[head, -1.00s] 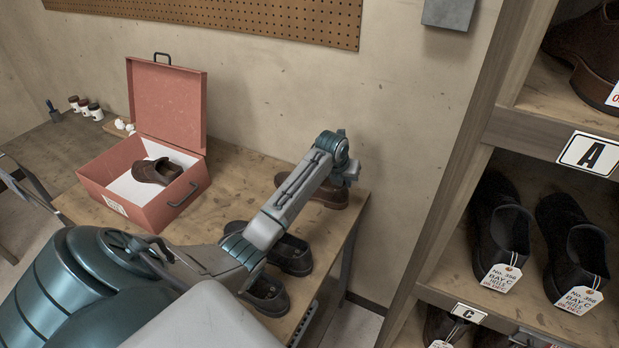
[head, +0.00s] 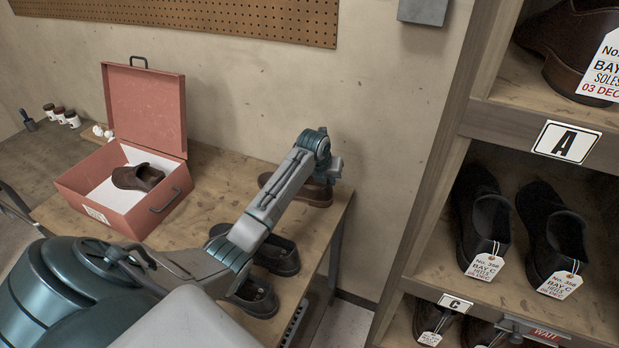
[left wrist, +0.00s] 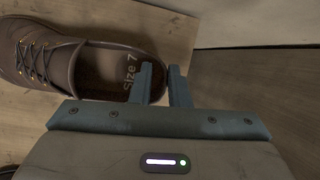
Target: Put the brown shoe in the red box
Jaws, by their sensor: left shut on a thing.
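A brown lace-up shoe (head: 310,192) lies on the wooden table near its far right end. In the left wrist view its opening and an insole marked "Size 7" show, with laces on the left (left wrist: 72,62). My left gripper (head: 328,172) is at the heel end of this shoe, shut on the heel wall, with one finger inside the opening and one outside (left wrist: 161,80). The red box (head: 145,210) stands open on the table at the left, its lid upright. A brown shoe (head: 137,177) lies inside it on white lining. My right gripper is not in view.
Dark shoes (head: 277,255) stand on the table near my left arm. Small jars (head: 60,116) and a brush (head: 28,120) are at the far left. A shelf with tagged shoes (head: 487,225) rises on the right. Bare table lies between box and held shoe.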

